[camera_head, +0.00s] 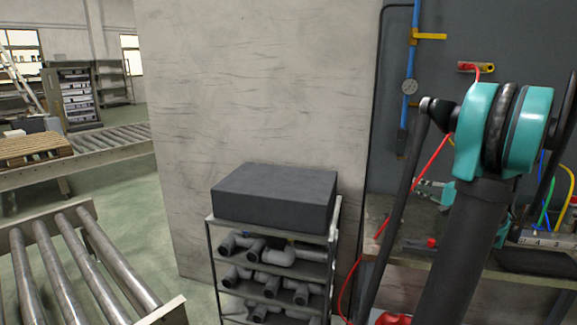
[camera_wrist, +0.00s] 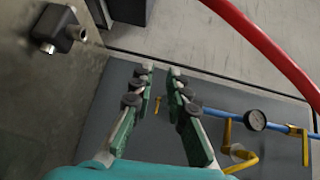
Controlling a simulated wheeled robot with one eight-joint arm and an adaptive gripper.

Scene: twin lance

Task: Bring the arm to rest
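My gripper (camera_wrist: 162,71) shows in the wrist view with its two green-padded fingers apart and nothing between them. It is open and empty. In the head view my arm stands raised at the right, with a teal joint and dark links. I cannot clearly make out the gripper there. Below the fingers in the wrist view is a dark grey panel (camera_wrist: 112,90).
A pressure gauge (camera_head: 409,87) sits on a blue pipe (camera_head: 404,135) on the wall; the gauge also shows in the wrist view (camera_wrist: 255,120). A red hose (camera_wrist: 265,42) crosses near my gripper. A rack (camera_head: 208,262) of pipe fittings carries a dark box (camera_head: 272,197). Roller conveyors (camera_head: 80,265) stand left.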

